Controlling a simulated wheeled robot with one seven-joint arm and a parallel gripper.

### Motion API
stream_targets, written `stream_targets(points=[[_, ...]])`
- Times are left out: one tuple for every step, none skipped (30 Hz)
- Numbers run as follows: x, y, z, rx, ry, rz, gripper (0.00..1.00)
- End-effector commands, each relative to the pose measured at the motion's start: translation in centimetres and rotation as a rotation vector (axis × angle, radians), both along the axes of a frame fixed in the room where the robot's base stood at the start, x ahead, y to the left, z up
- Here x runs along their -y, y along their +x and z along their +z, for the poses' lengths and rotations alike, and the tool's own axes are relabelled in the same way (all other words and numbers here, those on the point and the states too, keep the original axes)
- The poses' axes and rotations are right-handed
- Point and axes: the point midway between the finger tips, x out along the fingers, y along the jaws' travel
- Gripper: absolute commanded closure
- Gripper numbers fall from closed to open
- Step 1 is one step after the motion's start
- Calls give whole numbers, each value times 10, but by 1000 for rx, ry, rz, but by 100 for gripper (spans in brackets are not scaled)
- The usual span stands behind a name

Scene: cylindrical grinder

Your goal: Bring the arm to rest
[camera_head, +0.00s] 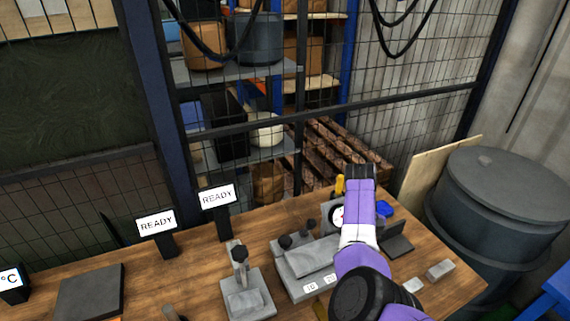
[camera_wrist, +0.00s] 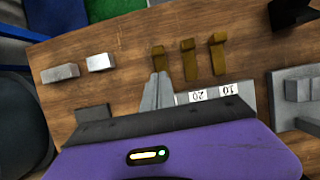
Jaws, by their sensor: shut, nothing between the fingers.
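My purple arm (camera_head: 361,207) reaches over the right part of the wooden bench in the head view. Its dark far end stands above the back of the bench, and the fingers are hidden there. In the wrist view my gripper (camera_wrist: 157,77) shows as two grey fingers side by side, shut and empty.
Several brass pieces (camera_wrist: 189,60) and two grey blocks (camera_wrist: 80,67) lie on the bench (camera_wrist: 130,85). A grinder-like fixture (camera_head: 243,291) and two READY signs (camera_head: 217,196) stand left of my arm. A large dark drum (camera_head: 500,205) stands at right, and a mesh fence runs behind.

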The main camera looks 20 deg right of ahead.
Motion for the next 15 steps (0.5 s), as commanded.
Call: stream_targets(points=[[0,0,0,0,0,0,100],[0,0,0,0,-1,-2,100],[0,0,0,1,-4,-8,100],[2,2,-1,10,-14,-14,100],[4,5,-2,21,-24,-20,100],[7,10,-4,47,-42,-26,100],[10,16,-5,72,-55,-33,100],[15,23,-5,105,-73,-43,100],[23,35,-3,161,-99,-60,100],[30,45,0,209,-124,-75,100],[38,55,4,259,-151,-89,100],[49,67,9,326,-189,-107,100],[58,73,10,372,-220,-121,100],[68,78,11,416,-252,-132,100],[80,83,12,475,-294,-147,100]])
